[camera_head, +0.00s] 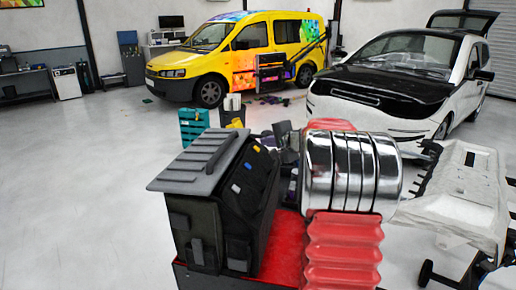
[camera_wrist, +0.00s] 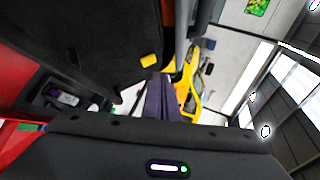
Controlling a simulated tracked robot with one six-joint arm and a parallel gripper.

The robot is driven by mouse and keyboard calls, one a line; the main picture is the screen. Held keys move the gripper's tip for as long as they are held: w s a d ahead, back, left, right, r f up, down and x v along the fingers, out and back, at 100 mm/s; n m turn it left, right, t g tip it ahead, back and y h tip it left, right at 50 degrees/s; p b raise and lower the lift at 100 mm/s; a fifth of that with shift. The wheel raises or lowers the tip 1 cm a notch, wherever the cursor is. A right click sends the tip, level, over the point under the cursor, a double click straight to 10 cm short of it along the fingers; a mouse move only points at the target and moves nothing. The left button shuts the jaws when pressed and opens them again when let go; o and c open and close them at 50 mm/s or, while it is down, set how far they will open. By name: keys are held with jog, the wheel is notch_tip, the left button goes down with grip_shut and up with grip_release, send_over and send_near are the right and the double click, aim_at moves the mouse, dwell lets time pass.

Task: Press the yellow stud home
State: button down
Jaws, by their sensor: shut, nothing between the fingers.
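The yellow stud (camera_head: 256,148) is a small block near the top of the sloping dark face of a black case (camera_head: 190,217). A blue stud (camera_head: 248,166) and a white stud (camera_head: 236,188) sit lower on that face. In the wrist view the yellow stud (camera_wrist: 149,60) shows at the edge of the dark panel (camera_wrist: 105,35). My gripper (camera_wrist: 160,80) is shut and empty, its tips close to the yellow stud in the picture. I cannot tell whether they touch it. I cannot make out my gripper in the head view.
The case stands on a red surface (camera_head: 282,250). Shiny ribbed cylinders (camera_head: 350,172) and a red ribbed piece (camera_head: 342,250) stand close to its right. A teal case (camera_head: 193,125) is behind. A yellow van (camera_head: 240,50) and white car (camera_head: 400,85) are farther back. Floor at left is clear.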

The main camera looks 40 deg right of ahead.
jog(key=r, duration=0.1)
jog(key=s+d+r, duration=0.2)
jog(key=r, duration=0.1)
jog(key=shift+s, duration=0.25)
jog(key=shift+s+a+f, duration=0.1)
jog(key=shift+s, duration=0.05)
dwell(0.7)
